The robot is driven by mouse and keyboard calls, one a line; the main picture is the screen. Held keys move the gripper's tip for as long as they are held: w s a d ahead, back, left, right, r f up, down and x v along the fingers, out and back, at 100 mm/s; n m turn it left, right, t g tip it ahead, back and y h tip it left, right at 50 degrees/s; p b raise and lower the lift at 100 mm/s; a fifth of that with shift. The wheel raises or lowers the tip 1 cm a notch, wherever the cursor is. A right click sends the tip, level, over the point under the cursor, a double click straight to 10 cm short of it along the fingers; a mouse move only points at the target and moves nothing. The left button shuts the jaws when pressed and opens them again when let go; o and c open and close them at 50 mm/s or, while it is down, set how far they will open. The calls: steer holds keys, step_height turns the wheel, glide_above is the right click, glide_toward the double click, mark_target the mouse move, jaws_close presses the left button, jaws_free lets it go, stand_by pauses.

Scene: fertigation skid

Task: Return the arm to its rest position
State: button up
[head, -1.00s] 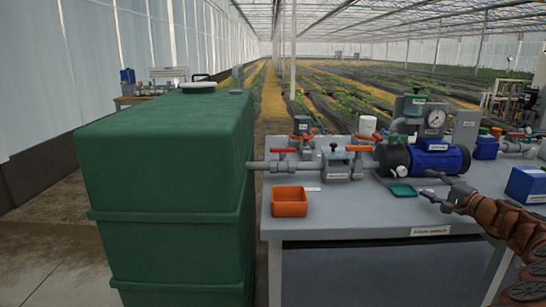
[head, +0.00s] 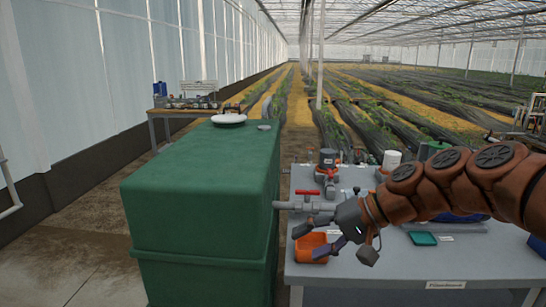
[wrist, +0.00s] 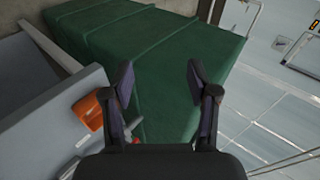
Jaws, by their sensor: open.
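My gripper (head: 312,240) is at the end of my orange arm, which reaches in from the right edge of the head view. The gripper is open and empty. It appears in front of the orange bin (head: 303,256), partly covering it. In the wrist view the two fingers of my gripper (wrist: 161,80) stand apart with nothing between them. Behind them is the green tank (wrist: 165,55). My arm hides much of the bench's equipment in the head view.
The green tank (head: 195,185) stands left of the grey bench (head: 400,268). A red-handled valve (head: 308,193) and pipe join them. A green tray (head: 423,239) lies on the bench. A white-lidded container (head: 391,160) stands behind. Open floor (head: 70,235) lies at the left.

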steer(key=s+f+n+g+h+p, duration=0.1)
steer(key=s+g+h+p, duration=0.35)
steer(key=s, duration=1.05)
steer(key=s+d+f+h+p, duration=0.2)
steer(key=s+d+h+p, duration=0.3)
steer(key=s+d, duration=0.5)
steer(key=s+p, duration=0.2)
steer(key=s, duration=0.1)
steer(key=shift+s+d, duration=0.2)
steer(key=shift+d, duration=0.05)
